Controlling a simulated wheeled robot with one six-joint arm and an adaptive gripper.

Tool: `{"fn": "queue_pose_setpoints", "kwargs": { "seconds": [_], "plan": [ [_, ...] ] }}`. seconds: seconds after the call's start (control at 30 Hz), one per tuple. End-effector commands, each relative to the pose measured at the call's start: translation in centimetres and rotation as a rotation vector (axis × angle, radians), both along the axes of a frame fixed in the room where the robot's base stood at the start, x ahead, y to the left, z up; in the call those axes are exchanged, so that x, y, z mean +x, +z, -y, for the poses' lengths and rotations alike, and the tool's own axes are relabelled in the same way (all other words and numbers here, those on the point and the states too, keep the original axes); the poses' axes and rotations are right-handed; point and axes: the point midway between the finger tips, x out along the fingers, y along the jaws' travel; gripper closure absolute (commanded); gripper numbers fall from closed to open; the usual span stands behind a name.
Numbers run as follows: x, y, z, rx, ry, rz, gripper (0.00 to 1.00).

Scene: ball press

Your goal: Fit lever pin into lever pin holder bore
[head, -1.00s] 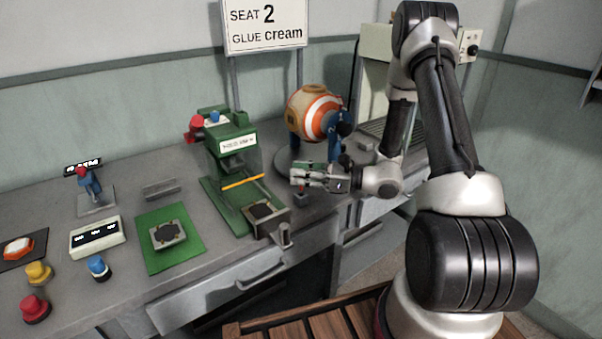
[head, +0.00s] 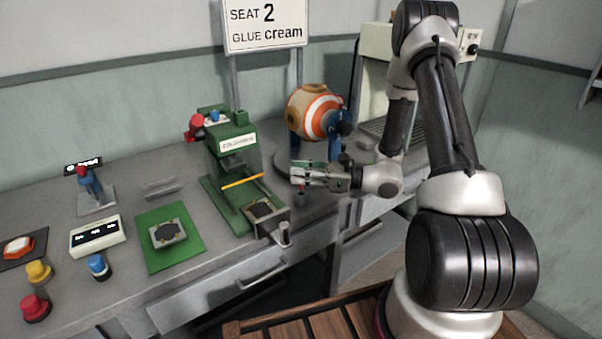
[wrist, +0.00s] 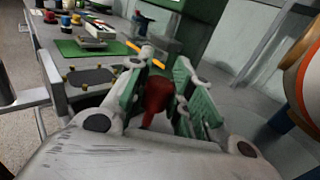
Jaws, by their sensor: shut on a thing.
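My gripper (head: 296,173) is at the right of the green press (head: 232,155), above the front part of the bench. In the wrist view its two green-padded fingers (wrist: 163,72) are closed around a red piece (wrist: 156,97), which looks like the lever pin's head. A small part of this red piece (head: 301,190) shows below the fingers in the head view; its lower end is hard to make out. A short grey upright cylinder (head: 284,236) at the bench's front edge may be the lever pin holder. It stands apart from the held piece, and its bore cannot be made out.
A striped orange-and-white ball (head: 318,113) sits on a stand behind my gripper. A yellow bar (head: 243,180) crosses the press front. A green mat (head: 172,232) with a small plate, a white display box (head: 97,237) and several buttons lie left. An open drawer (head: 240,285) juts out in front.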

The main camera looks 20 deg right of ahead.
Motion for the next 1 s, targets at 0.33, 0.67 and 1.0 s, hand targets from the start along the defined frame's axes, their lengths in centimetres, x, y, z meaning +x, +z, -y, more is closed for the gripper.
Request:
{"fn": "queue_pose_setpoints", "kwargs": {
  "seconds": [0.33, 0.67, 1.0],
  "plan": [
    [0.0, -0.7, 0.0, 0.0, 0.0, -0.001, 1.0],
    [0.0, -1.5, 0.0, 0.0, 0.0, 0.0, 1.0],
    [0.0, -2.4, 0.0, 0.0, 0.0, 0.0, 1.0]
  ]
}}
